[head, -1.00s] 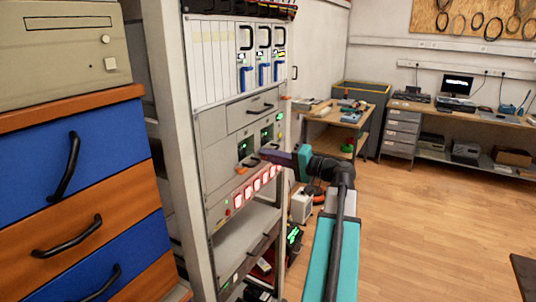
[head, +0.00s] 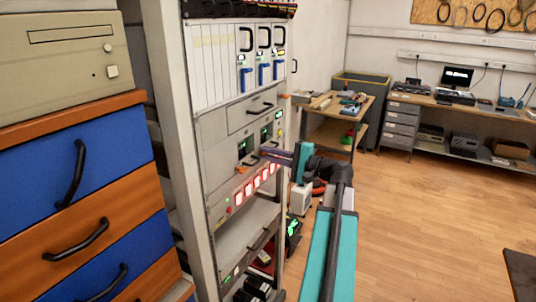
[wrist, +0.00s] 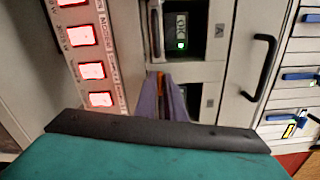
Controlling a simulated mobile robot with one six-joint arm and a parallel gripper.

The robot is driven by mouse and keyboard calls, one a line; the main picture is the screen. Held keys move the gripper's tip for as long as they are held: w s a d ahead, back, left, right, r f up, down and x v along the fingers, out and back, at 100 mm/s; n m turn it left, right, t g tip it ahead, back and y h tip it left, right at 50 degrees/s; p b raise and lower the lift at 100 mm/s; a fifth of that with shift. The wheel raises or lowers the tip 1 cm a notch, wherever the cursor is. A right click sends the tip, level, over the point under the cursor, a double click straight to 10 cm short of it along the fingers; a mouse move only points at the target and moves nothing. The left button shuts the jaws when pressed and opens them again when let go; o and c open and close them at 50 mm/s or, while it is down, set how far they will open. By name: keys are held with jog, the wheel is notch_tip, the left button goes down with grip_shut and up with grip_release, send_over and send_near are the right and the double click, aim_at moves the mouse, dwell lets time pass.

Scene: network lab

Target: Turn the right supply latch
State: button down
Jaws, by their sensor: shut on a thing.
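The rack holds two small power supplies side by side, the left supply (head: 244,148) and the right supply (head: 267,133), each with a lit green display. My gripper (head: 265,151) reaches the right supply's lower front from the right. In the wrist view its purple fingers (wrist: 161,88) are closed on a thin orange piece, the right supply latch (wrist: 160,92). Most of the latch is hidden between the fingers, so its exact angle is hard to tell. The left supply latch, orange (head: 240,170), shows at the left supply's lower edge, untouched.
A row of red lit switches (head: 255,185) runs just below the supplies, close to my fingers. A drawer handle (head: 262,108) juts out above. The blue and orange cabinet (head: 75,190) stands at the left. Open floor (head: 430,220) lies to the right.

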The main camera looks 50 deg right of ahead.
jog(key=c, duration=2.1)
grip_release()
jog(key=shift+s, duration=0.1)
jog(key=b+v, duration=0.3)
jog(key=v, duration=1)
jog(key=shift+s+d, duration=0.1)
jog(key=shift+s, duration=0.25)
jog(key=shift+f, duration=0.1)
